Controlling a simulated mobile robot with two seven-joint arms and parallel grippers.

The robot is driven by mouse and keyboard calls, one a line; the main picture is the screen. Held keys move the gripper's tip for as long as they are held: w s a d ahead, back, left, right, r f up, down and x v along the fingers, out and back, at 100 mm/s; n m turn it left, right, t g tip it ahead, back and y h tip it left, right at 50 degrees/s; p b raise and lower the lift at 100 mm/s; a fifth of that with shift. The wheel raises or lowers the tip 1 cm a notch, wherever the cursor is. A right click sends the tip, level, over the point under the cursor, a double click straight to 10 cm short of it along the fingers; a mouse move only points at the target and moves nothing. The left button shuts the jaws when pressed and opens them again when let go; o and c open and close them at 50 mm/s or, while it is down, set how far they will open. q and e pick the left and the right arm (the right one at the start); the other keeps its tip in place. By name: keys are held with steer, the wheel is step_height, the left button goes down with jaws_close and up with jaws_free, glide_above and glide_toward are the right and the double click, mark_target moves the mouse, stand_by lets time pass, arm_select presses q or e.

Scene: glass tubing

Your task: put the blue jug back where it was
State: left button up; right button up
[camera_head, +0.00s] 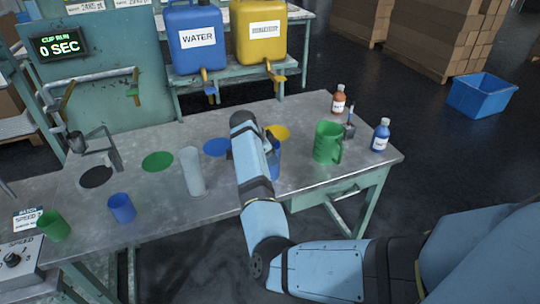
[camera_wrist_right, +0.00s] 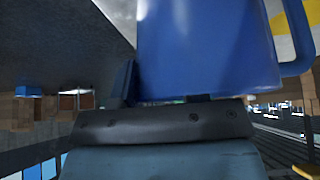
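The blue jug (camera_head: 275,160) stands on or just above the bench, in front of the yellow disc. My right forearm hides its left part in the head view. The jug (camera_wrist_right: 205,50) fills the top middle of the right wrist view, with its handle at the right; its rim is out of view. My right gripper (camera_head: 262,148) is at the jug, mostly hidden by my arm. In the right wrist view one dark finger shows beside the jug's left side; the other finger is hidden, so its grip is unclear. My left gripper is not in view.
Blue (camera_head: 217,147), yellow (camera_head: 280,132), green (camera_head: 158,162) and black (camera_head: 96,177) discs mark the bench. A clear cylinder (camera_head: 193,172), green jug (camera_head: 328,142), blue bottle (camera_head: 381,135), orange bottle (camera_head: 339,98), blue cup (camera_head: 122,208) and green cup (camera_head: 52,225) stand on it.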

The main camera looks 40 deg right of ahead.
steer(key=shift+r, duration=0.1)
steer(key=v, duration=1.2)
